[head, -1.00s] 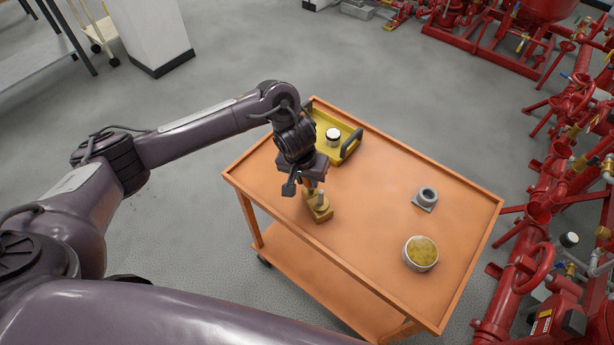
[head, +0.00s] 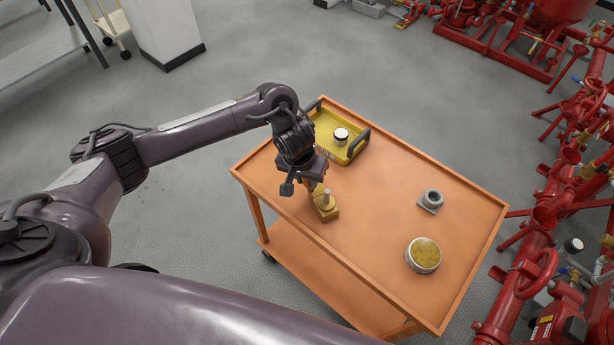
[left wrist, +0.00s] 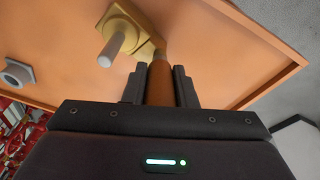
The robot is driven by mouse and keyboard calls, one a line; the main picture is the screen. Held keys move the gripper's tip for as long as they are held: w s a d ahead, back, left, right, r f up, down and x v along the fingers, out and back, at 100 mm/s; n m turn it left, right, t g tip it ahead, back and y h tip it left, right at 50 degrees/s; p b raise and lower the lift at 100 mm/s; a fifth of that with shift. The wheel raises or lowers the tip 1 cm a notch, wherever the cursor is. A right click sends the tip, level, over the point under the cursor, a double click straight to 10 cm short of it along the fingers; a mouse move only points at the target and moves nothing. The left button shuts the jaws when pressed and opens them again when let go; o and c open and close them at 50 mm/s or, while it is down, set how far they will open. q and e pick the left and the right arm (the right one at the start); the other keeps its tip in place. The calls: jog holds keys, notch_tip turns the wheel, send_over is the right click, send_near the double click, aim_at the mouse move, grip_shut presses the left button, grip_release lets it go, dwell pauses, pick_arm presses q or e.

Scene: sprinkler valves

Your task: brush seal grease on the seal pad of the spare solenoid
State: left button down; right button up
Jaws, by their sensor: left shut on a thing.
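My left gripper (left wrist: 160,90) is shut on a brown brush-like handle (left wrist: 160,82), above the cart's near left part in the head view (head: 314,182). The handle's far end is at or behind a brass piece with a grey upright pin (left wrist: 125,45); I cannot tell if they touch. The brass piece stands on the cart in the head view (head: 327,213). A round tin of yellow grease (head: 423,254) stands open at the right. A black and white cylinder (head: 341,137) sits in the yellow tray; I cannot tell if it is the spare solenoid. My right gripper is not in view.
The orange cart (head: 385,190) has a raised rim. The yellow tray (head: 328,150) with dark handles is at its far left. A grey ring on a square base (head: 431,201) stands right of middle. The cart's middle is clear. Red pipework (head: 540,230) lies beyond the right side.

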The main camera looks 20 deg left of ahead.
pick_arm(q)
jog(key=shift+w+d, duration=0.8)
jog(key=shift+w, duration=0.05)
jog(key=shift+s+a+p, duration=0.1)
jog(key=shift+a+p, duration=0.05)
jog(key=shift+p, duration=0.25)
jog(key=shift+s+a+p, duration=0.7)
jog(key=shift+s+p, duration=0.05)
jog(key=shift+s, duration=0.05)
jog(key=shift+w, duration=0.1)
jog(key=shift+w+d, duration=0.8)
jog(key=shift+d, duration=0.05)
